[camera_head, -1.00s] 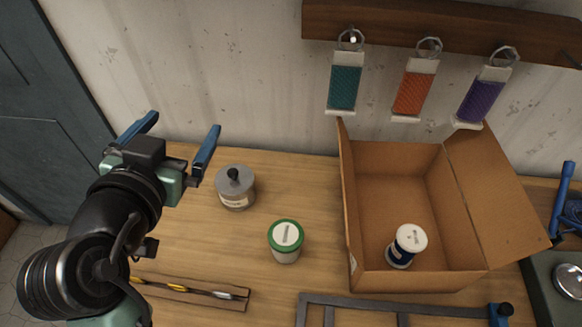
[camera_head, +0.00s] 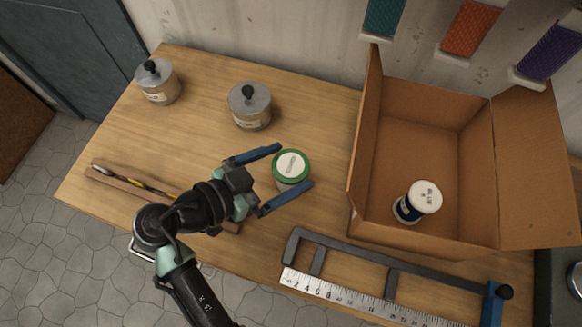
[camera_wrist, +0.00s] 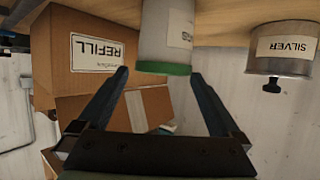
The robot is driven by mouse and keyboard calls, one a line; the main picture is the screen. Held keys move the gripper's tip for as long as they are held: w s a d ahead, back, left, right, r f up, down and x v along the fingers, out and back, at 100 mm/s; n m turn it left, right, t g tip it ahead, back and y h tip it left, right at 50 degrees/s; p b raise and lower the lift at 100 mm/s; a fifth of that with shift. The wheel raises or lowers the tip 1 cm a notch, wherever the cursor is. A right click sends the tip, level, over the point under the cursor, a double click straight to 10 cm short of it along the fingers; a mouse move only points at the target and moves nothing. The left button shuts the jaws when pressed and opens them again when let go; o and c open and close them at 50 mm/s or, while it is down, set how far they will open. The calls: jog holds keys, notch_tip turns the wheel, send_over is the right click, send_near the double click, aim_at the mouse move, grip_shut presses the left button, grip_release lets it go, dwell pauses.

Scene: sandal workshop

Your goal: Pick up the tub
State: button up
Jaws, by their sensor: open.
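A white tub with a green lid (camera_head: 291,166) stands upright on the wooden table, left of the cardboard box. My gripper (camera_head: 296,167) is open, its blue fingers pointing right and reaching to either side of the tub in the head view. Whether a finger touches the tub I cannot tell. In the wrist view, which is upside down, the tub (camera_wrist: 167,30) shows just beyond and between the fingertips (camera_wrist: 160,73), with nothing gripped. Another tub, white-topped and blue (camera_head: 417,201), stands inside the box.
The open cardboard box (camera_head: 357,185) is close on the right, labelled REFILL in the wrist view. A SILVER-labelled tin (camera_wrist: 283,46) and another knobbed tin (camera_head: 158,82) stand behind left. A metal frame with a ruler (camera_head: 350,298) lies in front; a brush-like tool (camera_head: 128,179) lies left.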

aim_at(298, 162)
jog(key=shift+a+f+p+x, duration=0.1)
jog(key=shift+f+p+x, duration=0.1)
jog(key=shift+x, duration=0.7)
jog(key=shift+a+f+p+x, duration=0.15)
jog(key=shift+p+x, duration=0.1)
jog(key=shift+x, duration=0.65)
jog(key=shift+a+f+p+x, duration=0.1)
jog(key=shift+f+p+x, duration=0.1)
jog(key=shift+x, duration=0.7)
jog(key=shift+r, duration=0.15)
jog(key=c, duration=1.6)
